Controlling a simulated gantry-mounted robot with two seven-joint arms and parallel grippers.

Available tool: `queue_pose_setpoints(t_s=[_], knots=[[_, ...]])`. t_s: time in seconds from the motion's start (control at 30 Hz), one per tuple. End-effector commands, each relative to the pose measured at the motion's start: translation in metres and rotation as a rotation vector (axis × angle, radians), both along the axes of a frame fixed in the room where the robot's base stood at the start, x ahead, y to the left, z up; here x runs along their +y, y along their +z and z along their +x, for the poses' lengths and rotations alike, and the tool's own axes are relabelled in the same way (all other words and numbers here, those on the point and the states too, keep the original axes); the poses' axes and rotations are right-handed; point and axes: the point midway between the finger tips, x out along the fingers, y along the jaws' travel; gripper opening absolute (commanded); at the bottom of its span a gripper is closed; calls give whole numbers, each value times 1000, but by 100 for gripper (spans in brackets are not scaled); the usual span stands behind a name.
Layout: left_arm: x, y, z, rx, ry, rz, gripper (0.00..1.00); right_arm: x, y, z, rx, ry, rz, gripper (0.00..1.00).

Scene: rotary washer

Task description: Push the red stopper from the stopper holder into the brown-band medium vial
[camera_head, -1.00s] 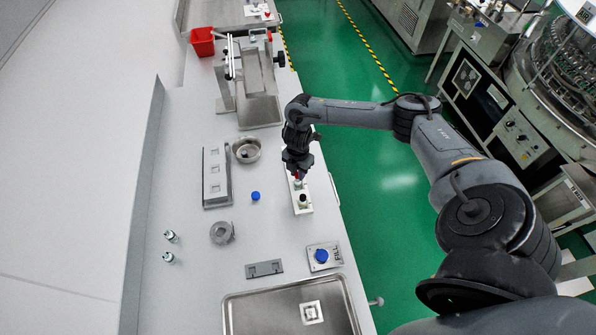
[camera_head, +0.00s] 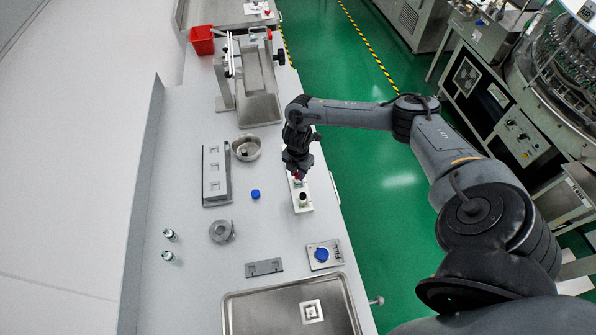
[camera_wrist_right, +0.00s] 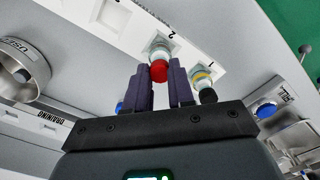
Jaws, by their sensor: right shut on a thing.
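My right gripper (camera_head: 298,172) is over the far end of a white holder block (camera_head: 304,208) near the bench's right edge. In the right wrist view its fingers (camera_wrist_right: 160,88) are closed about the red stopper (camera_wrist_right: 159,71). The red stopper lines up with the mouth of a clear vial (camera_wrist_right: 159,47) at the place marked 2. I cannot tell how deep it sits or read that vial's band colour. A vial with a yellowish band (camera_wrist_right: 202,76) and a black stopper (camera_wrist_right: 208,96) stands at place 1. My left gripper is not in view.
A grey rack (camera_head: 215,175), a steel bowl (camera_head: 246,148) and a blue cap (camera_head: 255,194) lie left of the holder. Two small vials (camera_head: 169,234) stand farther left. A FILL button panel (camera_head: 336,253) and steel tray (camera_head: 270,301) are nearer.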

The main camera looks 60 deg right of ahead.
Motion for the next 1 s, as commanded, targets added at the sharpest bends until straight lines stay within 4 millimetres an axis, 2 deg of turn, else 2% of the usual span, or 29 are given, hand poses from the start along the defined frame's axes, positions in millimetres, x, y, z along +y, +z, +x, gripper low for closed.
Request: queue_pose_setpoints(t_s=[0.9,0.93,1.0], knots=[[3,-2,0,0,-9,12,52,0,-3,0,0,0,0,0],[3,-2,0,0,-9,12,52,0,-3,0,0,0,0,28],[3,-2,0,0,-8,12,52,0,-3,0,0,0,0,38]])
